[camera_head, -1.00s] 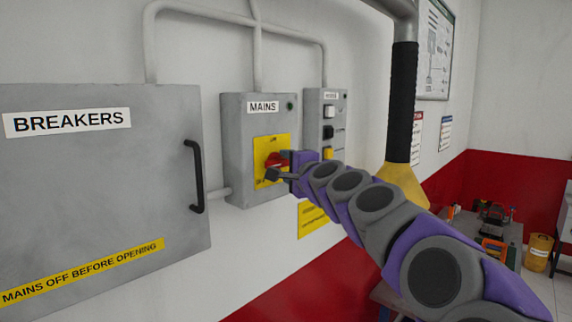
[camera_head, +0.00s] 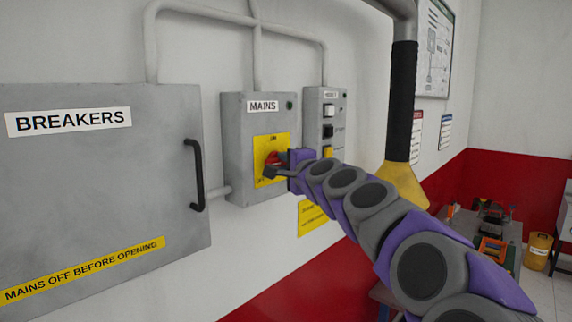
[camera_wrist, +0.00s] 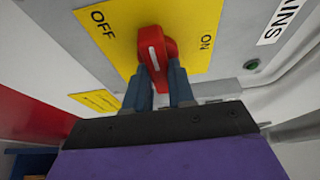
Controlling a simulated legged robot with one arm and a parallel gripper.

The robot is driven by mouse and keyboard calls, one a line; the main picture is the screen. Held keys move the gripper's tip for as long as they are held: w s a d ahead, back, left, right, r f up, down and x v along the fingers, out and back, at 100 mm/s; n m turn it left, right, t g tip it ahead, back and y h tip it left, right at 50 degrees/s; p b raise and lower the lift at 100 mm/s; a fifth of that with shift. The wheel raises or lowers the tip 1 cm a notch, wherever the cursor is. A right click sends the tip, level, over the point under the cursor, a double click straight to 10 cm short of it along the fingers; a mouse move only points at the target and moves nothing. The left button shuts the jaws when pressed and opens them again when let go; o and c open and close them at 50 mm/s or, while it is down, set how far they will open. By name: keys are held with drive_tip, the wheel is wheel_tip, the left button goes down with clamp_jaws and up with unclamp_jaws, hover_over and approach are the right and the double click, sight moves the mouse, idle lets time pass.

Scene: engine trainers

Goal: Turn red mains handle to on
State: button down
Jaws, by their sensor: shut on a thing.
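The red mains handle (camera_wrist: 153,50) sits on a yellow plate (camera_wrist: 115,38) marked OFF on the left and ON on the right in the wrist view. Its white mark stands between the two words there. My gripper (camera_wrist: 162,88) is shut on the handle, with one finger on each side of its lower part. In the head view, the handle (camera_head: 272,158) is partly hidden by my gripper (camera_head: 280,170), on the front of the grey MAINS box (camera_head: 236,150). A dark green light (camera_wrist: 251,64) is on that box.
A grey BREAKERS cabinet (camera_head: 95,190) with a black pull handle (camera_head: 194,176) is left of the MAINS box. A smaller box with several buttons (camera_head: 313,98) is close on the right. A thick pipe (camera_head: 401,105) stands near my arm.

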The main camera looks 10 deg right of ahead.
drive_tip(key=shift+p, duration=0.9)
drive_tip(key=m+g+p, duration=0.1)
drive_tip(key=m+p, duration=0.2)
drive_tip(key=p, duration=0.1)
drive_tip(key=m+g+p, duration=0.2)
drive_tip(key=m+p, duration=0.2)
drive_tip(key=shift+w+d+f+g+y, duration=0.1)
drive_tip(key=shift+d+f+g+y, duration=0.05)
drive_tip(key=shift+g+y, duration=0.2)
drive_tip(key=m+g+y, duration=0.1)
drive_tip(key=m, duration=0.1)
drive_tip(key=shift+m, duration=0.3)
drive_tip(key=m+g+y, duration=0.2)
drive_tip(key=m, duration=0.1)
drive_tip(key=shift+m, duration=0.4)
